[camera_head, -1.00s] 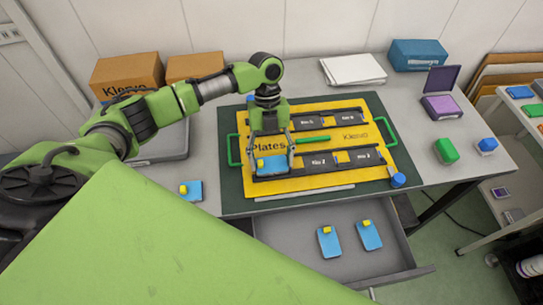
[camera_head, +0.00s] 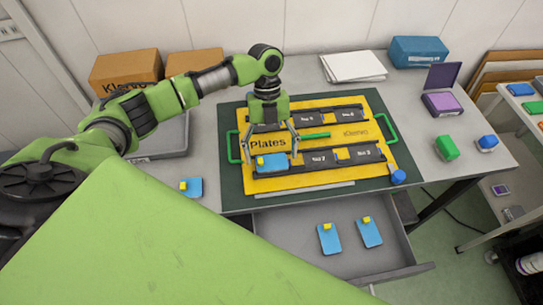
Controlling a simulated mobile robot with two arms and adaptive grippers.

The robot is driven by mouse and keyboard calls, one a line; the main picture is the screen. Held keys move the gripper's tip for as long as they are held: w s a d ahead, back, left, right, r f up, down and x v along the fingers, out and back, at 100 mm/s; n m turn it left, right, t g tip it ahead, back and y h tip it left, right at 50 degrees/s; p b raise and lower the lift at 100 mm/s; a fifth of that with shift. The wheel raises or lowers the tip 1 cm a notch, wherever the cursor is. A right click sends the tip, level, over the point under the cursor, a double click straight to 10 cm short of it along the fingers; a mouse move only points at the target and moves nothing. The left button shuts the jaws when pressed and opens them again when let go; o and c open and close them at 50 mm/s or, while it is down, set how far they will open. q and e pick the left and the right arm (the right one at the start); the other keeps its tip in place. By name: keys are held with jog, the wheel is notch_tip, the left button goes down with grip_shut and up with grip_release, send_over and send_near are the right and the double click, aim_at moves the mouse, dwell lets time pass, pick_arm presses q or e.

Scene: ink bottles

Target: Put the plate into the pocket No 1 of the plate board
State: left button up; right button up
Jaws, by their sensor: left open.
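A blue plate with a yellow grip block (camera_head: 271,164) lies at the left end of the front black strip of the yellow plate board (camera_head: 262,185). It appears to lie in the leftmost front pocket, left of the one that seems marked No 2; its own pocket label is hidden. My left gripper (camera_head: 269,154) is open, its fingers spread on either side above the plate and apart from it. My right gripper is not in view.
Another blue plate (camera_head: 190,188) lies on the table at left, and two plates (camera_head: 329,240) (camera_head: 369,232) lie in the open drawer (camera_head: 290,262). Green handles (camera_head: 386,131) stick out from the board's sides. Cardboard boxes (camera_head: 125,70) stand at the back left.

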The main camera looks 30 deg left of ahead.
pick_arm(q)
jog(key=b+v, duration=0.2)
jog(key=v, duration=0.8)
jog(key=shift+r+b, duration=0.3)
jog(key=shift+r, duration=0.05)
jog(key=shift+w+a, duration=0.1)
jog(key=shift+a, duration=0.05)
